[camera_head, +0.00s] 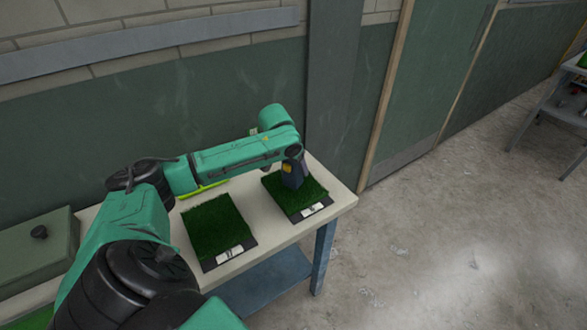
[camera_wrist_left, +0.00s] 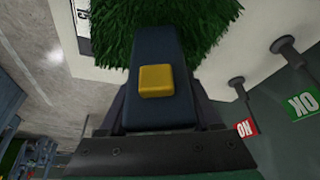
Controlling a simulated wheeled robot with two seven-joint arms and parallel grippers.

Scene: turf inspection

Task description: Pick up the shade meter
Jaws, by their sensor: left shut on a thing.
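The shade meter (camera_head: 293,180), a dark blue block, stands at the right turf sample (camera_head: 318,195) on the table in the head view. In the left wrist view its dark body with a yellow button (camera_wrist_left: 157,81) fills the middle, with green turf (camera_wrist_left: 205,20) behind it. My left gripper (camera_head: 294,168) is shut on the meter from above. The fingertips are mostly hidden by the meter and the arm. I cannot tell whether the meter's lower end touches the grass. My right gripper is not in view.
Another turf sample (camera_head: 213,225) with a white label lies to the left on the pale table (camera_head: 262,222). A green case (camera_head: 35,252) stands at the far left. The left wrist view shows a red sign (camera_wrist_left: 246,128) and a green sign (camera_wrist_left: 302,103). Open floor lies right of the table.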

